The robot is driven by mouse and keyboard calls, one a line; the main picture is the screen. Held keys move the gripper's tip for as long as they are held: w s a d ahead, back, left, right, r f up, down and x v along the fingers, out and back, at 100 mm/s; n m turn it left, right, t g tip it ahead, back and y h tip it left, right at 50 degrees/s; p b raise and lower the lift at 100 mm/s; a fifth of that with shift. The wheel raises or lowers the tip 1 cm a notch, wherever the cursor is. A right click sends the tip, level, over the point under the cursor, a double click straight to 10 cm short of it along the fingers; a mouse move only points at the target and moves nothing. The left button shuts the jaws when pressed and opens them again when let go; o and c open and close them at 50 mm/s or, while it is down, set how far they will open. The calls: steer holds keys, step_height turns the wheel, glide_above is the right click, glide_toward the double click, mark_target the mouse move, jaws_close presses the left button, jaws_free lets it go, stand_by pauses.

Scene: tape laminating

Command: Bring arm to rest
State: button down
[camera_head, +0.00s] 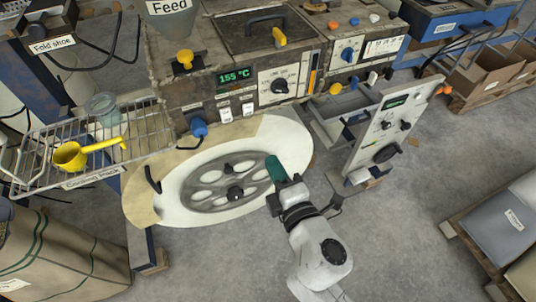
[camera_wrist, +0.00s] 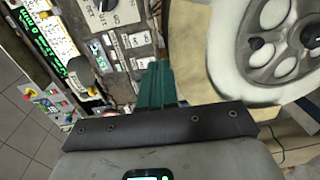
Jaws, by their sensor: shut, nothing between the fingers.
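My gripper (camera_head: 275,169) is at the right side of the large round disc with a grey spoked wheel (camera_head: 215,192) in the head view. Its green fingers are shut with nothing between them. In the wrist view the green fingers (camera_wrist: 156,85) point toward the machine front, with the wheel (camera_wrist: 262,50) to the right. My white arm reaches up from the bottom of the head view. Whether the fingers touch the disc's rim cannot be told.
The machine's control panel (camera_head: 265,85), reading 155 °C, stands behind the wheel. A tilted white panel (camera_head: 388,125) stands close right of my gripper. A wire rack (camera_head: 40,165) holds a yellow ladle (camera_head: 70,155) at left. Open floor (camera_head: 410,235) lies at lower right, before a pallet (camera_head: 470,225).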

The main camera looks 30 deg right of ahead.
steer(key=shift+s, duration=0.6)
steer(key=s+d+f+m+g+h, duration=0.2)
steer(key=s+d+f+m+g, duration=0.2)
steer(key=d+m, duration=0.25)
steer(key=s+d+f+m+g+h, duration=0.2)
steer(key=s+d+f+m+g, duration=0.3)
steer(key=d, duration=0.3)
steer(key=s+a+f+m+g+y, duration=0.2)
steer(key=s+f+m+g, duration=0.1)
steer(key=s, duration=0.2)
steer(key=s+a+f+m+g+y, duration=0.1)
steer(key=s+f+m+g+y, duration=0.2)
steer(key=s, duration=0.3)
steer(key=shift+s+a+g+p, duration=0.15)
steer(key=shift+a+g+p, duration=0.2)
steer(key=shift+g, duration=0.25)
steer(key=shift+f, duration=0.1)
